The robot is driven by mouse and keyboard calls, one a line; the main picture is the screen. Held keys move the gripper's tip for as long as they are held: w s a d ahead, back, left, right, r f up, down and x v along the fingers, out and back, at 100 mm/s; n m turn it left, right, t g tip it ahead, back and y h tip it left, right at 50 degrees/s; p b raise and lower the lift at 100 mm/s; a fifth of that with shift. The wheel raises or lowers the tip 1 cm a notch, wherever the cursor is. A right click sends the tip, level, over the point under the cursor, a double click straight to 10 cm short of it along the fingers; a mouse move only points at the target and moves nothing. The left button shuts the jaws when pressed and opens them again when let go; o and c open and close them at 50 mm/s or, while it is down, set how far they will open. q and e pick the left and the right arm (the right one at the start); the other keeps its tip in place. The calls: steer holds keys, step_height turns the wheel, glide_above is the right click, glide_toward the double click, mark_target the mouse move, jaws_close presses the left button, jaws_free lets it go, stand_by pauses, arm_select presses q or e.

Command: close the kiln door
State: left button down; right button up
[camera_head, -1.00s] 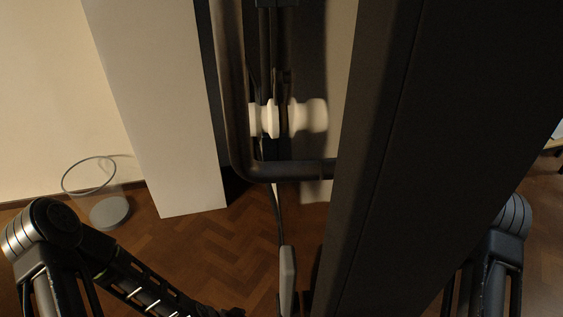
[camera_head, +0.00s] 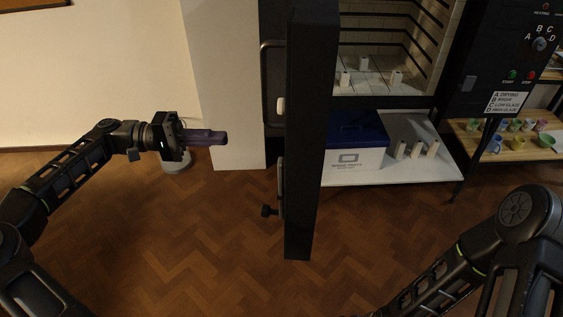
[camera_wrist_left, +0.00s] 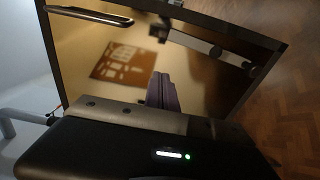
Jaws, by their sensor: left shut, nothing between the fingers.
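The kiln door (camera_head: 312,130) is a tall dark slab that stands wide open, seen nearly edge-on in the head view. In the left wrist view the fingers (camera_wrist_left: 162,92) point toward a shiny dark-framed panel (camera_wrist_left: 205,75), apparently the door's outer face.
A control panel (camera_head: 505,65) is right of the chamber. Below the chamber, a blue-lidded box (camera_head: 355,160) stands on a white shelf (camera_head: 430,172). A wooden table (camera_head: 500,150) with coloured cups is at the far right. The wood floor (camera_head: 210,240) is clear in front.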

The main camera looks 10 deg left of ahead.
arm_select(q)
steer(key=shift+s+d+m+g+h, duration=0.1)
steer(key=shift+s+m+g+h, duration=0.2)
steer(key=shift+s+m+g, duration=0.45)
steer(key=shift+s, duration=0.15)
steer(key=shift+d, duration=0.1)
steer(key=w+d, duration=0.1)
steer(key=d, duration=1.2)
steer(key=shift+w+d+p, duration=0.25)
steer(key=shift+d+p, duration=0.05)
steer(key=shift+d, duration=0.1)
steer(key=shift+n, duration=0.25)
